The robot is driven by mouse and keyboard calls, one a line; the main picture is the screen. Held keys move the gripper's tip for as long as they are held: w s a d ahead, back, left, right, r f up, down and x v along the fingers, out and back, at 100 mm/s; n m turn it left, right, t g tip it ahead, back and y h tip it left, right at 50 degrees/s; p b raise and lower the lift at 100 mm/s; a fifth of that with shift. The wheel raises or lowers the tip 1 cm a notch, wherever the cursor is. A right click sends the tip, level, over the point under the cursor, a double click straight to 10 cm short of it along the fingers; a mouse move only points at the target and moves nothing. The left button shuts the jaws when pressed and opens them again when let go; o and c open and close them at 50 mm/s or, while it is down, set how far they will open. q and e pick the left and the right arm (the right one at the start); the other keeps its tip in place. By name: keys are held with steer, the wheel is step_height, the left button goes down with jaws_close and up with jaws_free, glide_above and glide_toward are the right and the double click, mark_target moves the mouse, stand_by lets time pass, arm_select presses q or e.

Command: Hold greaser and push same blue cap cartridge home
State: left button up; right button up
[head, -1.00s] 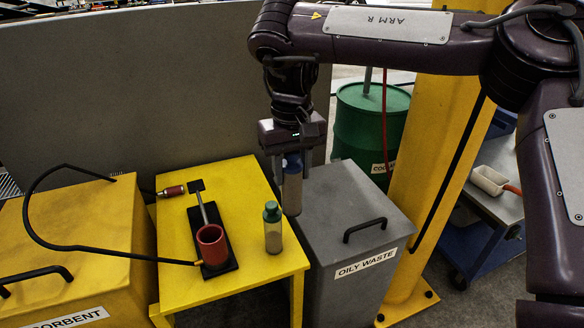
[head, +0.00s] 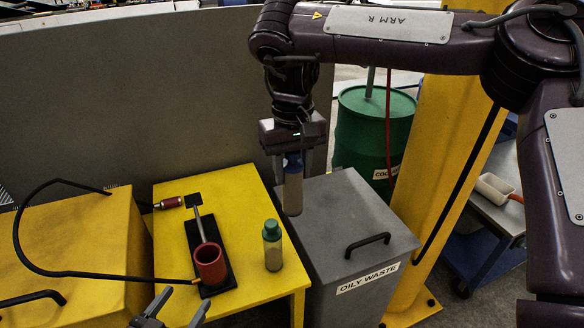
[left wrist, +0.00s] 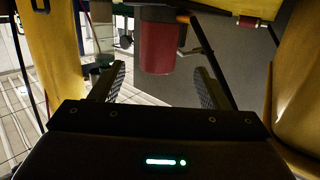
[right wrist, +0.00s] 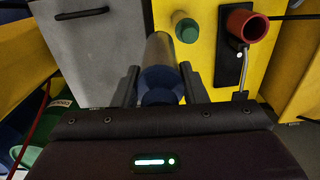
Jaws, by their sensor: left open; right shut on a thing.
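The greaser (head: 210,265) is a red cup on a black base plate with a lever, standing on the yellow table. It also shows in the right wrist view (right wrist: 247,24). My left gripper (head: 180,304) is open and empty at the table's front edge, left of and nearer than the greaser. In the left wrist view, a red cylinder (left wrist: 158,48) appears beyond the open fingers, not touching them. My right gripper (head: 293,168) is shut on the blue cap cartridge (head: 293,195), which hangs upright, cap up, above the table's right edge. The cartridge also shows in the right wrist view (right wrist: 161,62).
A green-capped cartridge (head: 272,247) stands on the table right of the greaser. The grey oily waste bin (head: 335,215) is right of the table, the yellow absorbent bin (head: 75,235) left. A black hose (head: 75,272) arcs over the left bin. A yellow post (head: 430,200) stands right.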

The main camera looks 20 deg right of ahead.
mark_target(203, 272)
arm_select(q)
steer(key=shift+w+d+r, duration=0.15)
steer(key=shift+w+d, duration=0.1)
arm_select(e)
steer(key=shift+w, duration=0.1)
arm_select(q)
steer(key=shift+w+d+b, duration=0.35)
steer(key=shift+w+b, duration=0.15)
steer(key=shift+b, duration=0.15)
arm_select(e)
steer(key=shift+s+a+f, duration=0.1)
steer(key=shift+s+f, duration=0.1)
steer(key=shift+f, duration=0.2)
arm_select(q)
steer(key=b+x, duration=0.2)
steer(key=x, duration=0.1)
steer(key=shift+w+d, duration=0.25)
steer(key=shift+w, duration=0.05)
arm_select(e)
step_height(203, 272, down, 2)
steer(key=shift+f, duration=0.1)
arm_select(q)
steer(key=x, duration=0.3)
steer(key=shift+r, duration=0.15)
steer(key=shift+w+d, duration=0.45)
steer(key=shift+w, duration=0.1)
